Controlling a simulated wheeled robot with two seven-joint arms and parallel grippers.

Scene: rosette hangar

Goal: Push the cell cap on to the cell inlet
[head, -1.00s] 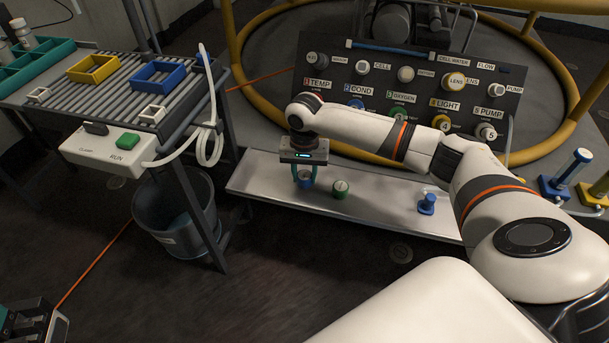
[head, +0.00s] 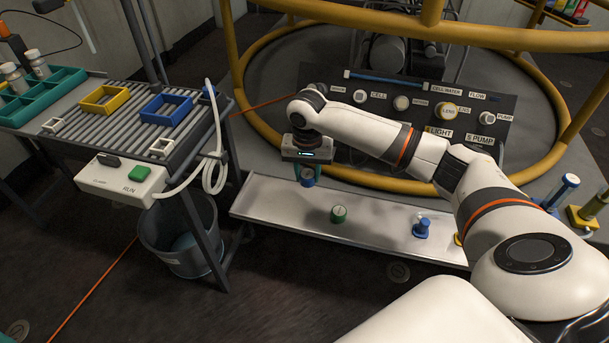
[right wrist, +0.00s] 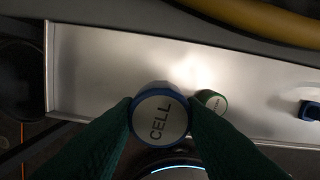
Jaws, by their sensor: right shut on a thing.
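The cell cap (right wrist: 159,118) has a blue ring and a pale top marked CELL. My right gripper (right wrist: 160,112) is shut on it, one green finger at each side. In the head view, my right gripper (head: 307,171) holds the cap (head: 308,182) above the back left part of the metal tray. The tilted dark panel (head: 480,103) stands behind the tray, with a CELL label (head: 378,96) beside a round pale fitting (head: 360,96). My right arm hides the panel's lower left, and I cannot tell which fitting is the cell inlet. My left gripper is out of view.
A green cap (head: 339,214) and a blue piece (head: 421,227) stand on the tray (head: 270,200). A yellow rail (head: 245,75) curves around the panel. A roller table (head: 130,120) with frames stands at left, a bucket (head: 180,240) beneath it.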

